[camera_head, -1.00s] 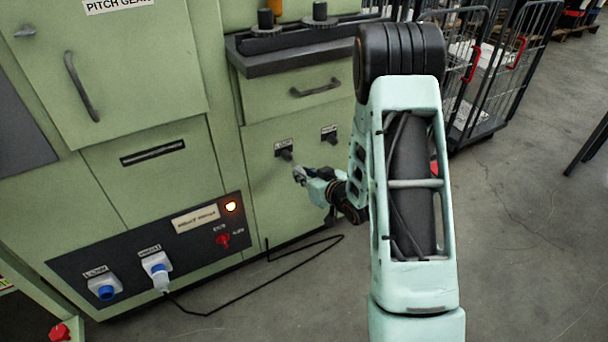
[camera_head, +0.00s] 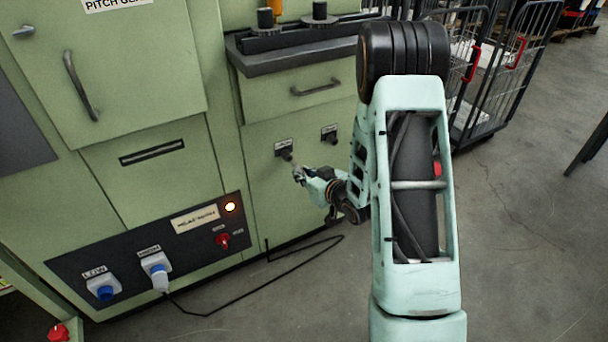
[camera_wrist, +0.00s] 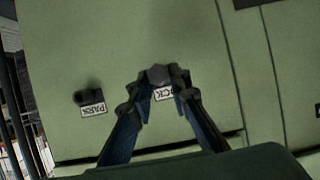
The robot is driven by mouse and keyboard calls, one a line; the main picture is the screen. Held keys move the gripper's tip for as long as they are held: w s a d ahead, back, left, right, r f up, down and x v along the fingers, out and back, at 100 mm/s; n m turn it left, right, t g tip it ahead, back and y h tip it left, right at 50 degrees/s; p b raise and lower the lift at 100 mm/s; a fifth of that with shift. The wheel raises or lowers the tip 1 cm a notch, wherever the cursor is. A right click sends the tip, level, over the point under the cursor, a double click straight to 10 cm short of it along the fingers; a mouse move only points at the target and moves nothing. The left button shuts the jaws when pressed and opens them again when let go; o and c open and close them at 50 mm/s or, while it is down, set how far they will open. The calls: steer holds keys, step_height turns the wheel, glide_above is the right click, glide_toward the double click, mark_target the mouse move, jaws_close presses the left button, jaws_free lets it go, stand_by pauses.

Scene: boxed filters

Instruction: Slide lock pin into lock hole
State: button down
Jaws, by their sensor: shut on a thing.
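My gripper (camera_head: 299,175) is shut at the lower green cabinet front, just below and right of the lock hole's dark fitting (camera_head: 286,154). In the wrist view, the fingers of my gripper (camera_wrist: 158,80) close around the grey end of the lock pin (camera_wrist: 158,74). The LOCK label (camera_wrist: 164,93) shows upside down behind the fingertips, partly covered. The lock hole is hidden there behind the pin and fingers, so how deep the pin sits cannot be told. The park fitting (camera_wrist: 88,97), with its PARK label (camera_wrist: 94,110), is to the left.
The park fitting also shows in the head view (camera_head: 330,136). A drawer (camera_head: 315,88) with a handle is above. A panel (camera_head: 120,272) with plugs, a red switch and a lit lamp is at lower left. A black cable (camera_head: 250,301) lies on the floor. Wire carts (camera_head: 500,80) stand right.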

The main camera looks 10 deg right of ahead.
mark_target(294, 164)
steer(key=shift+w+a+b, duration=0.1)
steer(key=shift+w+a, duration=0.15)
steer(key=shift+w, duration=0.5)
steer(key=shift+w+a+b, duration=0.15)
steer(key=shift+w+a, duration=0.1)
steer(key=shift+w, duration=0.5)
steer(key=shift+w+a+b, duration=0.1)
steer(key=shift+w+a, duration=0.15)
steer(key=shift+w, duration=0.5)
steer(key=c, duration=1.7)
jaws_free()
steer(key=shift+c, duration=0.2)
steer(key=shift+s, duration=0.1)
steer(key=v, duration=1.2)
steer(key=shift+r, duration=0.1)
